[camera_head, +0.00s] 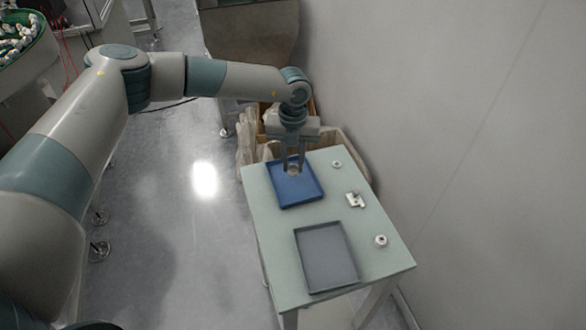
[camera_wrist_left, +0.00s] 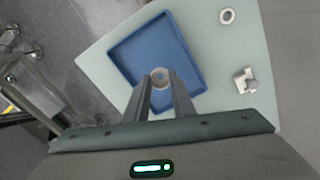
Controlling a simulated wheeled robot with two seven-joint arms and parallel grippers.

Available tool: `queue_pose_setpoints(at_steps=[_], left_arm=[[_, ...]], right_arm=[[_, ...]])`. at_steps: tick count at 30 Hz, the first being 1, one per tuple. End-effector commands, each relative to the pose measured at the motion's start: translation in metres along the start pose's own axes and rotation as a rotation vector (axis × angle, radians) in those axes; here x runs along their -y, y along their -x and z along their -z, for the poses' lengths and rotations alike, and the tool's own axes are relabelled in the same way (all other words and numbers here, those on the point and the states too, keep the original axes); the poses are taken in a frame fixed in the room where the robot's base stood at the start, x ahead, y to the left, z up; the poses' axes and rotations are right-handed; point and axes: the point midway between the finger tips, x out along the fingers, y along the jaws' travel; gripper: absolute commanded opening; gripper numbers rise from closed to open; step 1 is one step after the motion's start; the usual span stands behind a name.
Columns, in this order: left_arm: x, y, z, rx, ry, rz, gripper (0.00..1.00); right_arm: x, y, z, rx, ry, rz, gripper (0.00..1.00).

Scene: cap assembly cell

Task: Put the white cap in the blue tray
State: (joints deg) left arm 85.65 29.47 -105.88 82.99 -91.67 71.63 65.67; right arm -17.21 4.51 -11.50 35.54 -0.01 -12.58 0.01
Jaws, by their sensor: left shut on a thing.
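The white cap (camera_wrist_left: 160,77) is between the fingertips of my left gripper (camera_head: 293,170). It looks small, round and pale in the left wrist view. The gripper points down over the blue tray (camera_head: 309,198) and is shut on the cap. The blue tray lies on the far part of the small table, and its blue floor also shows around the cap in the left wrist view (camera_wrist_left: 133,52). I cannot tell whether the cap touches the tray floor. In the head view the fingers partly hide the cap. My right gripper is out of view.
On the pale green table (camera_head: 270,240), a grey tray (camera_head: 326,258) lies nearer me. A white ring (camera_head: 336,164), a metal bracket-like part (camera_head: 355,200) and a round white part (camera_head: 381,240) stand along the right side. A wall rises close on the right.

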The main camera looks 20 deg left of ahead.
Motion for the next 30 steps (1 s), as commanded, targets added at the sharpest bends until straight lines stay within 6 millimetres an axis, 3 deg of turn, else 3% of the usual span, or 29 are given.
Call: queue_pose_setpoints(at_steps=[3, 9, 19, 22, 30], left_arm=[[-0.001, -0.012, 0.001, -0.003, 0.0, -0.002, 0.15], [0.0, -0.03, 0.001, -0.001, -0.001, -0.001, 0.15], [0.0, -0.034, 0.001, -0.001, -0.001, -0.001, 0.15], [0.0, -0.033, 0.0, 0.0, -0.001, -0.001, 0.41], [0.0, -0.033, 0.0, 0.0, -0.001, -0.001, 0.41]], right_arm=[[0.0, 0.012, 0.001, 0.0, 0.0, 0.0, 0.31], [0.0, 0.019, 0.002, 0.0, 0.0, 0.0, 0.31], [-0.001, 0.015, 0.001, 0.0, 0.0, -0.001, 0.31], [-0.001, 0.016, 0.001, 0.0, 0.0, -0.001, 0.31], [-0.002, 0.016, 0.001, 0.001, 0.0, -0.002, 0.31]])
